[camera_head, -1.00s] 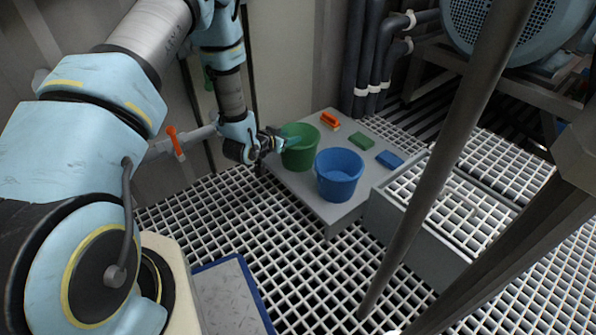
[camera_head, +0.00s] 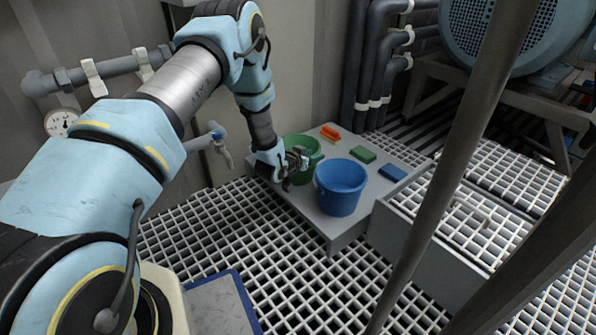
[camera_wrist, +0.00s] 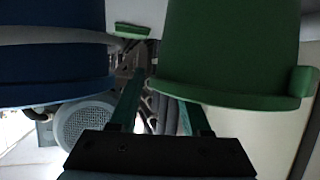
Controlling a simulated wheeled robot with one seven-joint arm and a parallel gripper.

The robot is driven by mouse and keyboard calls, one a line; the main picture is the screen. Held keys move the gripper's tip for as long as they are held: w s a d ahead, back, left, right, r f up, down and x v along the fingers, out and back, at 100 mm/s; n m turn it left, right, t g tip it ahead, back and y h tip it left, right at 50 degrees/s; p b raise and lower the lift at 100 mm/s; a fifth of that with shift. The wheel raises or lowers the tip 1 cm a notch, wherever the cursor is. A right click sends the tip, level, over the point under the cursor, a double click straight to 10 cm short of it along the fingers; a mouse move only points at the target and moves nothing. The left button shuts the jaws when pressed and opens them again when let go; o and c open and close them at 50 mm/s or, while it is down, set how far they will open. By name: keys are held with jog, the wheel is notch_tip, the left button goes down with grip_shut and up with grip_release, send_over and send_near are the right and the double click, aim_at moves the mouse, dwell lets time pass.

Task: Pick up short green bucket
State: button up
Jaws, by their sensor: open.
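The short green bucket (camera_head: 309,144) stands on the grey platform, partly hidden behind my gripper (camera_head: 300,158) in the head view. My gripper is open at the bucket's near side, close to its rim. In the wrist view the green bucket (camera_wrist: 230,50) fills the upper right. One finger lies between it and the blue bucket (camera_wrist: 50,60); the tip of the other is hidden at the green bucket's rim. I cannot tell whether either finger touches the bucket.
The blue bucket (camera_head: 340,188) stands just right of the green one. An orange brush-like item (camera_head: 330,133), a green block (camera_head: 362,155) and a blue block (camera_head: 393,173) lie on the platform (camera_head: 335,232). A slanted grey pole (camera_head: 450,160) stands in front at the right.

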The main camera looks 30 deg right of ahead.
jog(key=shift+w+d+f, duration=0.25)
jog(key=shift+w+d, duration=0.05)
jog(key=shift+d, duration=0.15)
grip_shut()
jog(key=shift+a+f, duration=0.1)
dwell(1.1)
